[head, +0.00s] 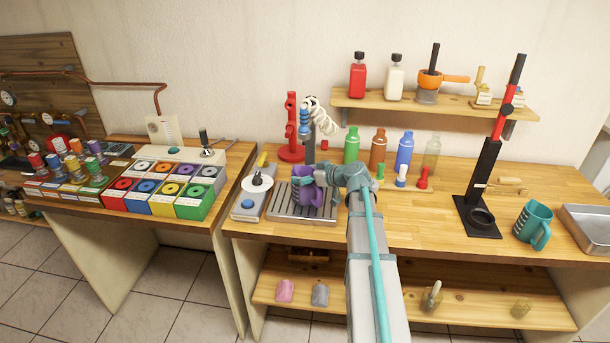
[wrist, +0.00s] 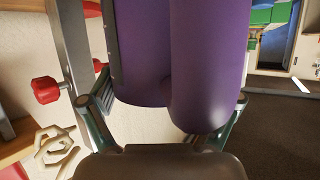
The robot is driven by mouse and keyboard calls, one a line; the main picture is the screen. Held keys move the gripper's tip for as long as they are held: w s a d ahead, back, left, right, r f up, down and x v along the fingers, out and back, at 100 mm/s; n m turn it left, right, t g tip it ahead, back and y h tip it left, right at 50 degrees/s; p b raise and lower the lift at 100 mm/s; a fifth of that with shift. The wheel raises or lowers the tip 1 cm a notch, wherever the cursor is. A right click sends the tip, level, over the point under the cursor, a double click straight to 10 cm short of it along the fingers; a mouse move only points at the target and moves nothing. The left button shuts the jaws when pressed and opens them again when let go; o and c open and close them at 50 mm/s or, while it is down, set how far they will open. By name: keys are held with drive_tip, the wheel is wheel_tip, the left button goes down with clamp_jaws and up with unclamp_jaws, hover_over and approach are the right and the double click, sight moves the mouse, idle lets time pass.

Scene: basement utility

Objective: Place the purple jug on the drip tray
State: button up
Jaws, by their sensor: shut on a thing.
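The purple jug (head: 306,194) is at the drip tray in the head view, in front of the tap stand. My gripper (head: 324,178) is shut on the jug, coming in from its right side. The grey ribbed drip tray (head: 287,209) lies on the wooden bench, partly hidden behind the jug and my arm. I cannot tell whether the jug's base touches the tray. In the wrist view the jug (wrist: 200,60) fills the middle, with a finger of my gripper (wrist: 168,100) on either side; the tray is not clearly visible there.
A grey scale-like device (head: 253,197) stands left of the tray. A red stand (head: 291,135) and a coiled white hose (head: 318,116) are behind it. Coloured bottles (head: 378,150) and small pegs are to the right.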

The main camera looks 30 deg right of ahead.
drive_tip(key=o, duration=1.3)
drive_tip(key=shift+o, duration=0.2)
drive_tip(key=shift+r, duration=0.15)
drive_tip(key=b+v, duration=0.3)
drive_tip(key=v, duration=0.9)
drive_tip(key=shift+a, duration=0.1)
